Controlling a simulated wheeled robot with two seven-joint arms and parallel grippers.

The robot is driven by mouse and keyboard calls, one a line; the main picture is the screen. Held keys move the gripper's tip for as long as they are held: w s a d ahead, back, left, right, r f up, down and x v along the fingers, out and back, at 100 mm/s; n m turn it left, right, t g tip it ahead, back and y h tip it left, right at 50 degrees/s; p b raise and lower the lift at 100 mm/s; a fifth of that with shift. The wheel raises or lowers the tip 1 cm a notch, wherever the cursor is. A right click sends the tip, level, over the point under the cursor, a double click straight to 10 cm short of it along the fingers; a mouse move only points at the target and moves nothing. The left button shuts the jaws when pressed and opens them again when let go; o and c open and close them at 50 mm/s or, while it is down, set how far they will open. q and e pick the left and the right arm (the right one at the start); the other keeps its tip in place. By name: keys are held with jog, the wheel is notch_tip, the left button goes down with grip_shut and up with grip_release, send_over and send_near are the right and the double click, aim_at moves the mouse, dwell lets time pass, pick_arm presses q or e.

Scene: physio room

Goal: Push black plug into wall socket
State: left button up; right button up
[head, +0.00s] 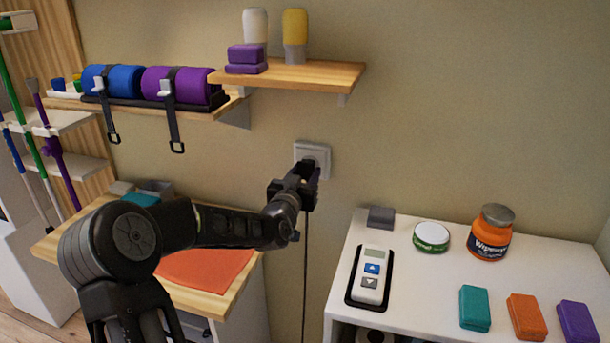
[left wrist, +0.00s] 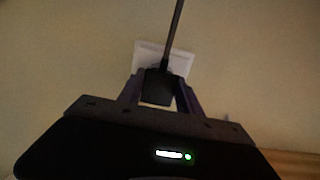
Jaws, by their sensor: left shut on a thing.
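The white wall socket (head: 312,152) is on the wall above the gap between the two tables. My left gripper (head: 309,177) is at the lower part of the socket. In the left wrist view, my left gripper (left wrist: 160,98) is shut on the black plug (left wrist: 160,84), with one finger on each side. The socket plate (left wrist: 164,56) shows right behind the plug. I cannot tell how deep the plug sits in it. The plug's dark cord (head: 305,270) hangs down below my gripper in the head view. My right gripper is not in view.
A wooden shelf (head: 290,75) with bottles is above and left of the socket. A rack with blue and purple rolls (head: 180,86) has hanging straps. The white table (head: 430,290) at right holds a remote (head: 371,275), jars and coloured blocks. A wooden table (head: 225,302) is at left.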

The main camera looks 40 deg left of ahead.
pick_arm(q)
jog(key=shift+w+a, duration=0.15)
jog(key=shift+w, duration=0.3)
jog(key=o, duration=1.3)
jog(key=shift+o, duration=0.2)
jog(key=b+v, duration=0.1)
jog(key=v, duration=0.6)
jog(key=shift+s, duration=0.4)
